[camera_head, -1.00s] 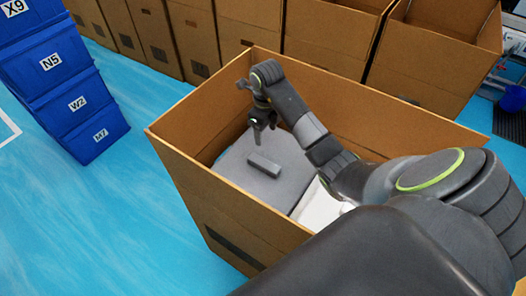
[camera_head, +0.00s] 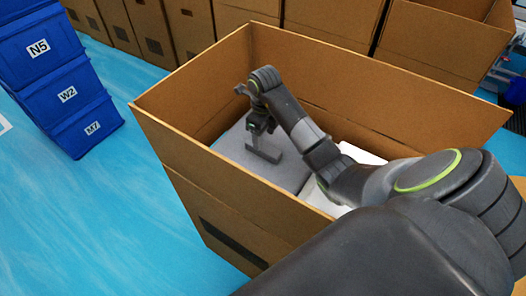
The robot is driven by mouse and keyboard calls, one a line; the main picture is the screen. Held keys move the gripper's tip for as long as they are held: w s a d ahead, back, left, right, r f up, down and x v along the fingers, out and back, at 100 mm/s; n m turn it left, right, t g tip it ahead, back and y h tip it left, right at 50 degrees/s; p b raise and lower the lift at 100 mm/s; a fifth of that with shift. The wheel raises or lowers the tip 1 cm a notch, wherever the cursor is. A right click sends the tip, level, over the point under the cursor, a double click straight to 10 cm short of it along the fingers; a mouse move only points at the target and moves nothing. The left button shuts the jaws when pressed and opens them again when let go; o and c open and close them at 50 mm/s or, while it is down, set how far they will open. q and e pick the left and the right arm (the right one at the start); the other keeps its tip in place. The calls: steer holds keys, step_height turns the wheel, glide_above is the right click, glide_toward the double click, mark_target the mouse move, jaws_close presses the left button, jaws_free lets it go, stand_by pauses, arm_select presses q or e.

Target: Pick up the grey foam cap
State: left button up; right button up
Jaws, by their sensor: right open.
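The grey foam cap (camera_head: 288,176) lies inside the open cardboard box (camera_head: 190,196), with a raised darker grey bar (camera_head: 266,157) on its top. My right gripper (camera_head: 261,143) reaches down into the box with its jaws open, right at the bar. The fingers overlap the bar in the picture; I cannot tell whether they touch it. The gripper hides part of the bar and some of the cap. My left gripper is not in view.
A white object (camera_head: 360,154) lies in the box beside the cap, partly behind my arm. The box walls rise around the gripper. Blue stacked bins (camera_head: 66,90) stand at the left. More cardboard boxes (camera_head: 325,25) line the back. Blue floor is clear at lower left.

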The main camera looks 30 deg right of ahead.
mark_target(263, 147)
steer(key=f, duration=0.4)
steer(key=shift+a+f, duration=0.2)
steer(key=shift+f, duration=0.05)
jaws_close()
